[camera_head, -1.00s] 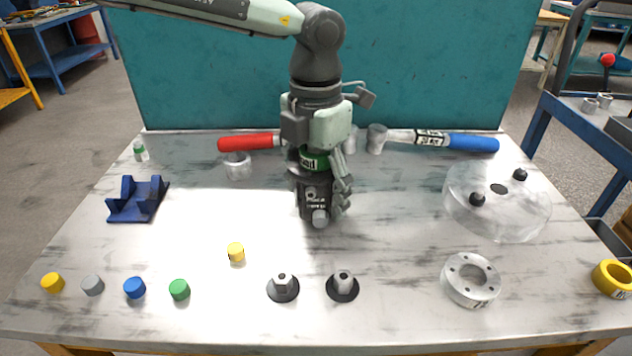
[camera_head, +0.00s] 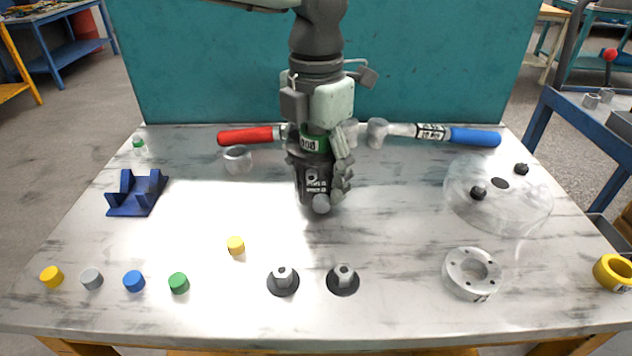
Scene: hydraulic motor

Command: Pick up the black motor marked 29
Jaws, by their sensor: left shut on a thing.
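The black motor (camera_head: 315,187) stands upright near the middle of the table, with small white print on its front and a grey shaft end at its bottom. The print is too small to read as 29. My left gripper (camera_head: 320,170) points down from above and is shut on the motor, hiding its upper part. The motor seems slightly above the table top. My right gripper is not in view.
A red-handled tool (camera_head: 248,136) and a blue-handled tool (camera_head: 474,138) lie behind. A clear round cover (camera_head: 510,205) and a grey flanged ring (camera_head: 472,272) lie right. A blue cradle (camera_head: 137,195) is left. Small coloured cylinders (camera_head: 134,281) and two black-based fittings (camera_head: 283,281) lie in front.

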